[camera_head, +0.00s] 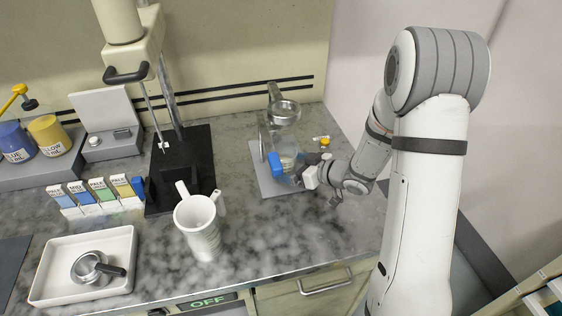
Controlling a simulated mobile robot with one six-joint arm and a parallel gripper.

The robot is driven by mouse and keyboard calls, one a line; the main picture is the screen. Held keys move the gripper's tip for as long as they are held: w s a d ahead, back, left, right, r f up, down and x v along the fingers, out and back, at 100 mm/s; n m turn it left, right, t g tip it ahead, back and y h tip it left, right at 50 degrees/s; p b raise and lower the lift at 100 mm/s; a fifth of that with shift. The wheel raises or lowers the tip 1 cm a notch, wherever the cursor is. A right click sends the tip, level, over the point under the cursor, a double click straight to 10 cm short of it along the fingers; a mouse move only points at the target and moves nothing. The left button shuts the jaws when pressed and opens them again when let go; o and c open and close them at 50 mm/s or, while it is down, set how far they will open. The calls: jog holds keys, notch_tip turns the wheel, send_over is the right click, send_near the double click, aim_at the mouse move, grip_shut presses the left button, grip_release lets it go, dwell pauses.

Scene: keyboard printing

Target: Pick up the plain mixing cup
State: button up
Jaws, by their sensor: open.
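A white cup (201,236) with a handle stands upright on the marble counter near the front, left of centre, with a pale stick-like thing leaning out of its top. A clear vessel (280,139) with a blue part (274,162) on its side stands on a grey mat at the back right. I cannot tell for sure which of the two is the plain mixing cup. My gripper (308,175) is open at the right side of the clear vessel, close to its lower part. Whether it touches the vessel is not clear, and the fingertips are small and partly hidden.
A black-based stand (180,168) rises behind the white cup. A white tray (84,240) holding a metal ring-shaped tool with a dark handle (92,268) lies front left. Colour cards (97,192) and blue and yellow pots (48,136) stand left. Counter right of the white cup is clear.

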jog(key=shift+x, duration=0.9)
jog(key=shift+s, duration=0.1)
jog(key=shift+c, duration=0.3)
jog(key=c, duration=1.1)
